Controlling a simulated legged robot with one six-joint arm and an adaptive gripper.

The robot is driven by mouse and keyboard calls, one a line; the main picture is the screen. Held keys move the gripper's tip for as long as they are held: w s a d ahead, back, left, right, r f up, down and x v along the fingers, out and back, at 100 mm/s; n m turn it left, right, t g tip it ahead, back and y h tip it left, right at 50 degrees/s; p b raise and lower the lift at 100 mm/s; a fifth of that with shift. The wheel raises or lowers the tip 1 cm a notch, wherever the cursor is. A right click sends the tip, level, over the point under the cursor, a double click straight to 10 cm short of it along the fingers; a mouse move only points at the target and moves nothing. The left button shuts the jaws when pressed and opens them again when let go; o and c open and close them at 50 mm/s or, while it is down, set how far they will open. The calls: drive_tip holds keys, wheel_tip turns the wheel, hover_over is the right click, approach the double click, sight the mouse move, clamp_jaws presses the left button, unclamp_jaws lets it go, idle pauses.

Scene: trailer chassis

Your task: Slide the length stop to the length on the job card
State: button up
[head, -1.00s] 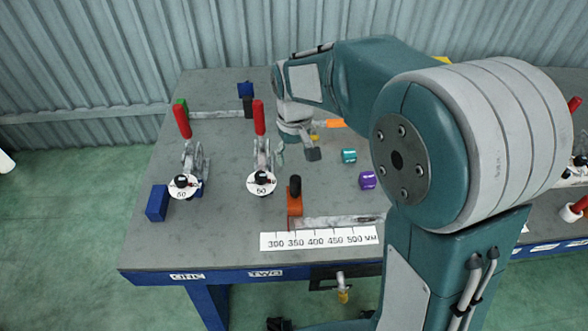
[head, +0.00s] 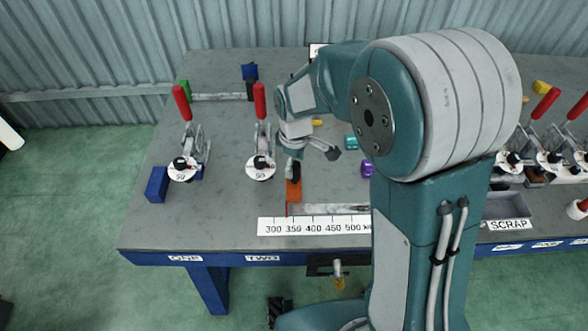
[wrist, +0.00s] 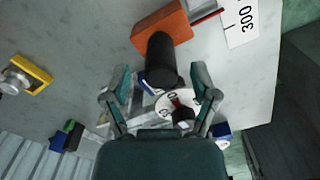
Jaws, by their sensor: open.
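The length stop is an orange block (head: 293,192) with an upright black knob (wrist: 160,62). It stands at the left end of a pale rail (head: 330,210), just behind the 300 end of a white scale (head: 315,226) marked 300 to 500. My gripper (head: 313,155) is open and hangs over the stop, partly hiding the knob. In the wrist view, my gripper (wrist: 161,80) has one finger to each side of the knob; neither visibly touches it. The orange block (wrist: 170,27) lies beyond the fingertips. I cannot read a job card; a white panel edge (head: 317,50) shows behind my arm.
Two red-handled clamps with round dials (head: 260,168) (head: 183,169) stand to the left. A teal block (head: 352,143) and a purple block (head: 367,168) lie to the right. A blue block (head: 157,184) is near the left edge. My arm hides the scale's right end.

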wheel_tip(320, 180, down, 2)
drive_tip(key=shift+d+f, duration=0.15)
drive_tip(key=shift+f, duration=0.25)
drive_tip(key=shift+a+f, duration=0.1)
drive_tip(key=shift+a, duration=0.1)
drive_tip(key=shift+a, duration=0.1)
clamp_jaws()
drive_tip(key=shift+a, duration=1.7)
